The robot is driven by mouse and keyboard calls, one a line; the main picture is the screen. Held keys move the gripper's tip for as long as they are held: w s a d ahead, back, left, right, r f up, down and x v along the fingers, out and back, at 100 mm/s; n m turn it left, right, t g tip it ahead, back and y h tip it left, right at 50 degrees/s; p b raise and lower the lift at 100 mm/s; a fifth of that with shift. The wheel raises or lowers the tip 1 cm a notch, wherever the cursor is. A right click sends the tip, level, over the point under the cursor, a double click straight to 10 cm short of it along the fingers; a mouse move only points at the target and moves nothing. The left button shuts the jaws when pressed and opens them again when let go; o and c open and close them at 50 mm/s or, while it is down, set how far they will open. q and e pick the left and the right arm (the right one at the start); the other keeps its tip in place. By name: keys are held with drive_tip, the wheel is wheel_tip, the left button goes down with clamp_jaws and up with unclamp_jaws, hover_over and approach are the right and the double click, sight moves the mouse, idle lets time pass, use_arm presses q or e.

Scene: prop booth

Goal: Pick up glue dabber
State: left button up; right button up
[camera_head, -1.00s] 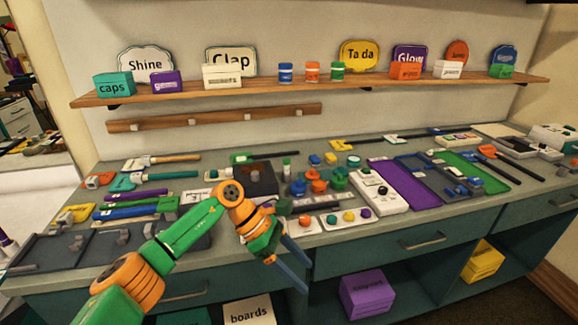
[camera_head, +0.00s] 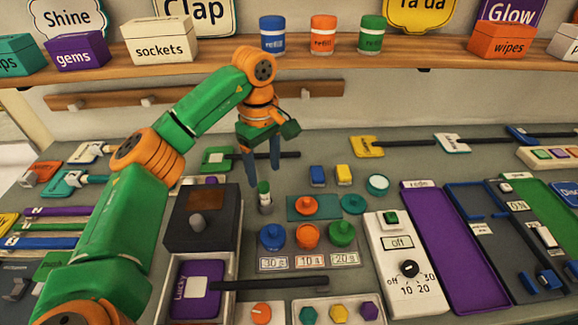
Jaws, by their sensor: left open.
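What looks like the glue dabber (camera_head: 264,190), a small upright stick with a green top and a pale body, stands in a small grey holder (camera_head: 265,208) on the bench. My left gripper (camera_head: 263,168) points down with its two blue fingers apart and empty. Its fingertips appear just above the dabber's top, with the dabber roughly between them in the picture. I cannot tell the exact depth gap. My right gripper is not in view.
A dark box with a grey knob (camera_head: 200,210) stands left of the dabber. Blue, orange and green knobbed pieces (camera_head: 308,236) stand to its right. A black-handled green tool (camera_head: 218,158) lies behind. A wooden shelf (camera_head: 300,65) runs above with boxes and jars.

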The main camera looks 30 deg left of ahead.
sight(263, 185)
use_arm(q)
drive_tip(key=f+p, duration=0.1)
drive_tip(key=s+f+p, duration=0.1)
drive_tip(key=f, duration=0.1)
drive_tip(key=shift+s, duration=0.15)
wheel_tip(263, 185, down, 3)
drive_tip(key=shift+r, duration=0.1)
drive_tip(key=shift+w+a+f, duration=0.1)
drive_tip(key=shift+w+f, duration=0.15)
drive_tip(key=shift+f, duration=0.05)
drive_tip(key=shift+w+f, duration=0.1)
drive_tip(key=shift+w, duration=0.05)
drive_tip(key=shift+c, duration=0.7)
drive_tip(key=c, duration=0.7)
drive_tip(key=shift+s, duration=0.2)
clamp_jaws()
drive_tip(key=shift+w, duration=0.1)
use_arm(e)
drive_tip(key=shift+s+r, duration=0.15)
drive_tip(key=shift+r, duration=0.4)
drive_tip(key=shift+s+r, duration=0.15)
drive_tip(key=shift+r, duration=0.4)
